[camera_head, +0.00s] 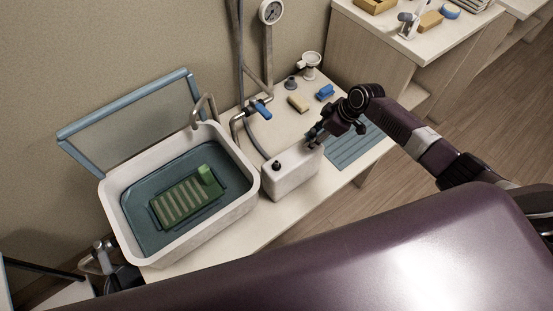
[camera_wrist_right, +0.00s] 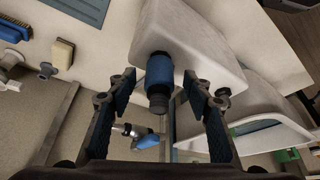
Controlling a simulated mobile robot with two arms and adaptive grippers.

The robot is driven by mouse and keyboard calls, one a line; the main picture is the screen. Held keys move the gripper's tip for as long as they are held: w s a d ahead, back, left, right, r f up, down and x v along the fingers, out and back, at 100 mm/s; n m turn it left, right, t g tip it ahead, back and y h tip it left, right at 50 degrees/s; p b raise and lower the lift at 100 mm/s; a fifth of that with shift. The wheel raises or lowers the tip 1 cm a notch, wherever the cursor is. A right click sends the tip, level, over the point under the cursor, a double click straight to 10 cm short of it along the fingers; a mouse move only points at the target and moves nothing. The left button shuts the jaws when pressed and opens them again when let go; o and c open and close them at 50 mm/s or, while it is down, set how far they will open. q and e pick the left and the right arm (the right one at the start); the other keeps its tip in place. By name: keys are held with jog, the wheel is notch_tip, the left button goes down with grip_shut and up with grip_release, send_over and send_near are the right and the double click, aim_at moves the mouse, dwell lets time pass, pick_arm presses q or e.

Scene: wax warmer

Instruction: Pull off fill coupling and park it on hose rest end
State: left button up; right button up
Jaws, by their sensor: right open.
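The blue fill coupling (camera_wrist_right: 158,70) has a dark end and sits against the side of the white tank (camera_wrist_right: 185,45) in the right wrist view. In the head view the white tank (camera_head: 292,176) stands on the counter, right of the basin. My right gripper (camera_head: 318,138) is beside the tank's far right end and hides the coupling there. In the wrist view my right gripper (camera_wrist_right: 160,84) is open, with one finger on each side of the coupling and visible gaps. I cannot make out the hose rest end. My left gripper is not in view.
A white basin (camera_head: 250,187) with a green rack (camera_head: 185,200) stands left of the tank. A tap with a blue handle (camera_head: 262,109) and pipes rises behind. A tan block (camera_head: 298,103) and a blue brush (camera_head: 325,92) lie behind the gripper. A ribbed blue mat (camera_head: 352,148) lies right.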

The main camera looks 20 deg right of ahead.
jog(key=shift+r, duration=0.1)
dwell(0.3)
jog(key=p+v, duration=0.7)
jog(key=v, duration=0.1)
dwell(1.3)
